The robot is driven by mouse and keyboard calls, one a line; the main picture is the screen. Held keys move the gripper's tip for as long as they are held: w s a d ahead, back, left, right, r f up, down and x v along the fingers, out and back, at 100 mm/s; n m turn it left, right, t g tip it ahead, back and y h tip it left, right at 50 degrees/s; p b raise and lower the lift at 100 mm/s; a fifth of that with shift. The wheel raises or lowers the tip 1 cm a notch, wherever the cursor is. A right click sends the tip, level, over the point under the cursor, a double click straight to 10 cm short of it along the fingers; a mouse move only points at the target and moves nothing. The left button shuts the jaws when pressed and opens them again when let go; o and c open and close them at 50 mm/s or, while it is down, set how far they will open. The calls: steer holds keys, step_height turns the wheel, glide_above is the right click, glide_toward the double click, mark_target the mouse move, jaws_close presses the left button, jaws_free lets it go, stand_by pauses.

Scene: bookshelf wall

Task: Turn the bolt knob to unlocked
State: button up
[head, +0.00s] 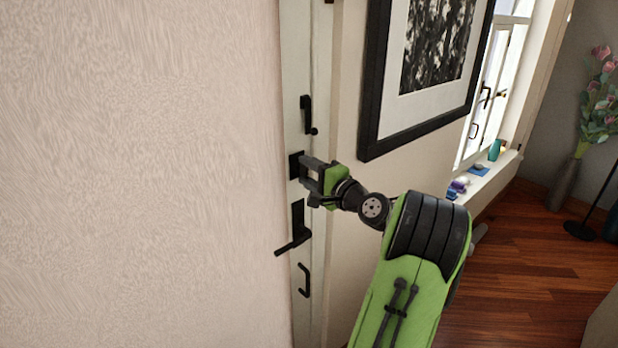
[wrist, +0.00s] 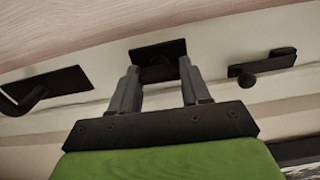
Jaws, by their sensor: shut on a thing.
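The bolt knob (wrist: 158,73) is dark and sits on a black rectangular plate (wrist: 172,50) on a narrow white door or frame strip. The plate also shows in the head view (head: 295,165), left of my gripper. My gripper (head: 305,170) reaches the plate from the right. In the wrist view my gripper's two grey fingers (wrist: 156,78) stand on either side of the knob, shut on it. The knob is partly hidden by the fingers, and its turned angle cannot be told.
A black lever handle (head: 297,232) is just below the plate, with a pull handle (head: 304,280) lower down. A black latch (head: 307,115) is above. A framed picture (head: 420,75) hangs right of the strip. A pale wall (head: 140,170) fills the left.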

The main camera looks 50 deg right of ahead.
steer(key=shift+n, duration=0.3)
steer(key=o, duration=1.1)
steer(key=shift+c, duration=0.2)
steer(key=v, duration=1.5)
steer(key=shift+s, duration=0.4)
steer(key=shift+w+a, duration=0.1)
steer(key=shift+a, duration=0.05)
